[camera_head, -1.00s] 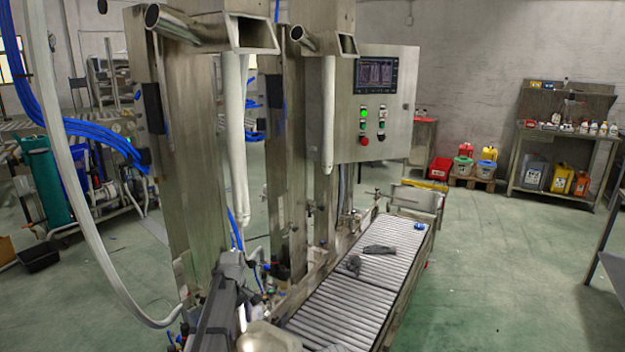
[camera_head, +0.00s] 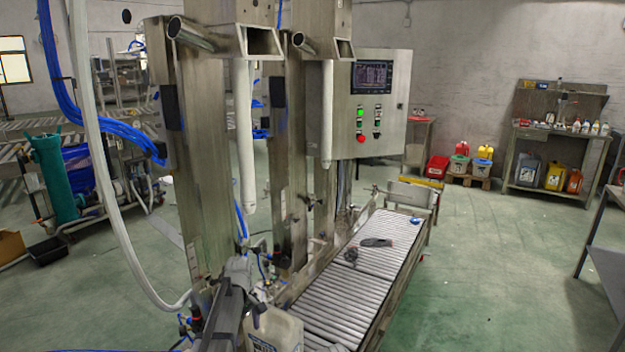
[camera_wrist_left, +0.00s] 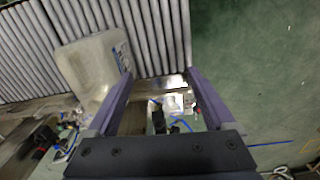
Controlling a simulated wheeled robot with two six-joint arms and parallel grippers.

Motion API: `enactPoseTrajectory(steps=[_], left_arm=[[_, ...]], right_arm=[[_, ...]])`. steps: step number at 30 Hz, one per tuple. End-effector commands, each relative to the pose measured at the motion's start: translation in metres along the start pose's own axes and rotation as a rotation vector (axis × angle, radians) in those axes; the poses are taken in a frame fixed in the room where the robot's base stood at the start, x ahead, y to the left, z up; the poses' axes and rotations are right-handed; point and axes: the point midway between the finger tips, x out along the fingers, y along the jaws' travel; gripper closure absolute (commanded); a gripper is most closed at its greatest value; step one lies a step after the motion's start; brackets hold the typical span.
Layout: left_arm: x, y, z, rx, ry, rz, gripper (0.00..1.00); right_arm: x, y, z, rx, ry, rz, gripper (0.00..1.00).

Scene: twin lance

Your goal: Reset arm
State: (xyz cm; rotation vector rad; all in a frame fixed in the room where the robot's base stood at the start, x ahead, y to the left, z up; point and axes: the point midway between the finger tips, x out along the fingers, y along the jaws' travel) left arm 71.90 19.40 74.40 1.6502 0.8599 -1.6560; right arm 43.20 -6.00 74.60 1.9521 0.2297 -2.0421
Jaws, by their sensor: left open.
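My left gripper (camera_wrist_left: 159,74) shows in the left wrist view as two purple-grey fingers spread apart, with nothing held between them. A whitish jerrycan with a label (camera_wrist_left: 86,68) stands just left of its left finger, by the conveyor rollers. In the head view the jerrycan (camera_head: 284,332) is at the bottom edge, partly cut off. My right gripper is not in view.
A roller conveyor (camera_head: 335,302) runs away from me, with a dark tool-like object (camera_head: 376,242) lying on it. A steel machine with columns (camera_head: 205,160) and a control panel (camera_head: 370,105) stands left of it. Green floor (camera_head: 480,270) is clear to the right.

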Motion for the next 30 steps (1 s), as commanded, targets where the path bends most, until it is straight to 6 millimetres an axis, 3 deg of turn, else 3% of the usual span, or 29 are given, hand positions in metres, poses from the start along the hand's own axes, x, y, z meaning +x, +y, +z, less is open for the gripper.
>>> enactPoseTrajectory(steps=[11, 14, 21, 25, 30], left_arm=[[-0.043, -0.033, 0.093, 0.338, 0.009, -0.026, 0.13], [-0.062, -0.051, 0.131, 0.491, 0.011, -0.038, 0.13], [-0.116, -0.119, 0.232, 0.979, 0.016, -0.08, 0.13], [-0.131, -0.145, 0.262, 1.168, 0.015, -0.099, 0.13], [-0.136, -0.158, 0.276, 1.274, 0.014, -0.11, 0.13]], right_arm=[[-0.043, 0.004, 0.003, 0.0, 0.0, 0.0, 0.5], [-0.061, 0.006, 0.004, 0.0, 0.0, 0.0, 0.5], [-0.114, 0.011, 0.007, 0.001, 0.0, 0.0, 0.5], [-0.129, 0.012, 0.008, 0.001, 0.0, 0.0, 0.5], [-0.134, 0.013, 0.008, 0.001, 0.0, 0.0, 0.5]])
